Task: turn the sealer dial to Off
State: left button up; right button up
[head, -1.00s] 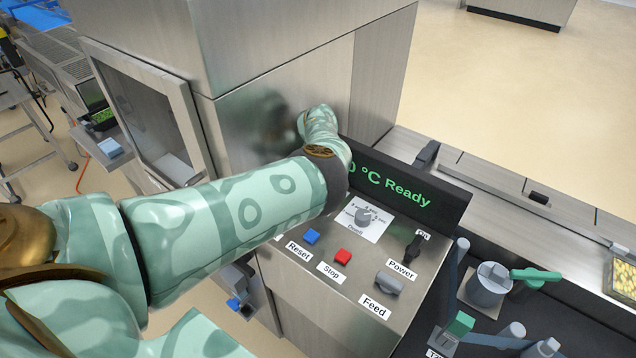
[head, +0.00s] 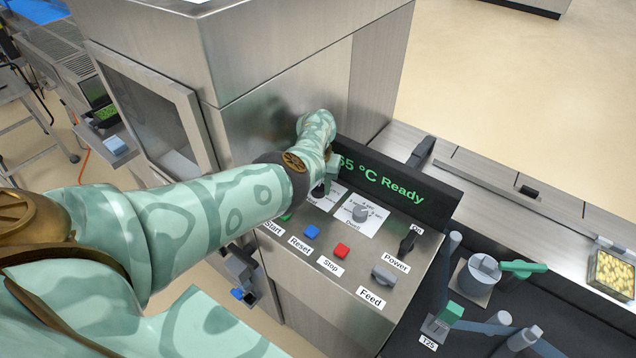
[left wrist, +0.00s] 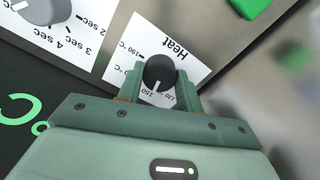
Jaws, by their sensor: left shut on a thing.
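The Heat dial (left wrist: 159,71) is a round black knob with a white pointer line, on a white label in the left wrist view. Its pointer is toward the lower marks, near 150. Other marks read 190 °C and 130; I cannot make out an Off mark. My left gripper (left wrist: 158,86) is shut on the dial, one green finger on each side. In the head view my left gripper (head: 326,178) is at the panel's back left, below the display (head: 392,185), and partly covers the dial. The display shows 65 °C Ready, its left end hidden. My right gripper is not in view.
The grey Dwell knob (head: 360,213) is close to the right of the gripper. The panel also has a green Start button (head: 286,216), blue Reset (head: 312,231), red Stop (head: 341,250), Feed knob (head: 384,275) and black Power switch (head: 407,241). The steel housing (head: 285,95) rises behind.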

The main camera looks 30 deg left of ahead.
pick_arm(q)
jog(key=n, duration=0.4)
jog(key=shift+n+p, duration=0.3)
jog(key=n, duration=0.3)
jog(key=shift+n, duration=0.3)
jog(key=n, duration=0.3)
jog(key=shift+w+n, duration=0.1)
jog(key=shift+n, duration=0.2)
jog(key=shift+r+n, duration=0.1)
jog(key=shift+n, duration=1.6)
jog(key=o, duration=1)
jog(key=shift+p, duration=0.35)
